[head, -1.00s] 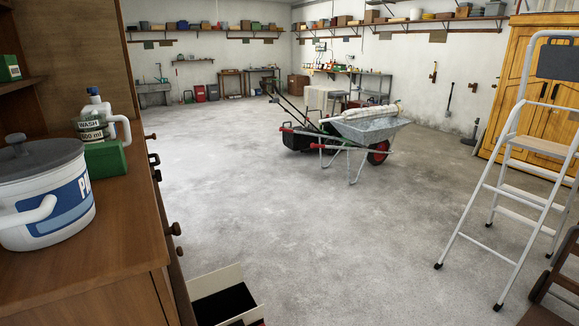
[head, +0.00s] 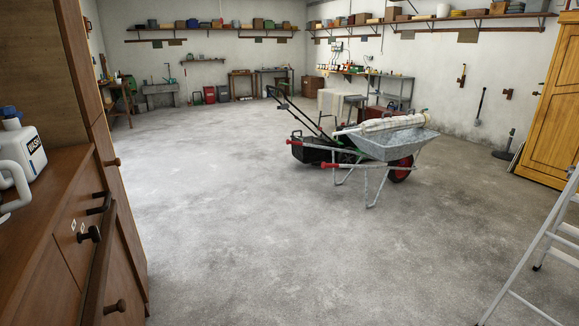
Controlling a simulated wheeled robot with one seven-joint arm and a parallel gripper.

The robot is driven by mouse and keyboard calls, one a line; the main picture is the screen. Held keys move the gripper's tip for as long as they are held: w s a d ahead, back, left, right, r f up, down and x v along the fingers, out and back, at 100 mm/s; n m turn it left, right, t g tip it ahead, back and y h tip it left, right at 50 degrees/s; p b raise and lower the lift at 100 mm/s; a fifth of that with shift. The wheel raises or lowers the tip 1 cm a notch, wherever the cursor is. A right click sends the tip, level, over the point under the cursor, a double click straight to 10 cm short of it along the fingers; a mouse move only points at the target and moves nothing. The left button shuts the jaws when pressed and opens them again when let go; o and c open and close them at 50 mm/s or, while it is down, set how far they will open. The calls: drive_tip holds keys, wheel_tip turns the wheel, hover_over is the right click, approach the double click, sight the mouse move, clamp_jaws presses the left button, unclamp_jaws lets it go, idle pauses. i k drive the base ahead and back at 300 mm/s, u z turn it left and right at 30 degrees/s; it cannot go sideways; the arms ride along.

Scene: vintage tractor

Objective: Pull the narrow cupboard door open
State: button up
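A brown wooden dresser (head: 80,190) runs along the left edge of the head view. Its front has dark round knobs, one on the upper part (head: 111,162), one at mid height (head: 89,234) and one low down (head: 115,307). A dark bar handle (head: 99,205) sits between them. The front is seen at a steep angle, so I cannot tell which panel is the narrow door or whether one stands ajar. A yellow wooden cupboard (head: 553,105) stands at the right edge, partly cut off. My gripper is not in view.
A white jug (head: 22,155) stands on the dresser's counter. A wheelbarrow (head: 395,143) stands mid-floor, and a white stepladder (head: 545,245) is at the lower right. The concrete floor (head: 260,240) between dresser and wheelbarrow is clear. Shelves and benches line the far walls.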

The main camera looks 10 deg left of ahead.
sight(107, 165)
drive_tip(key=i, duration=3.25)
drive_tip(key=u, duration=2.8)
drive_tip(key=k, duration=1)
drive_tip(key=z, duration=0.5)
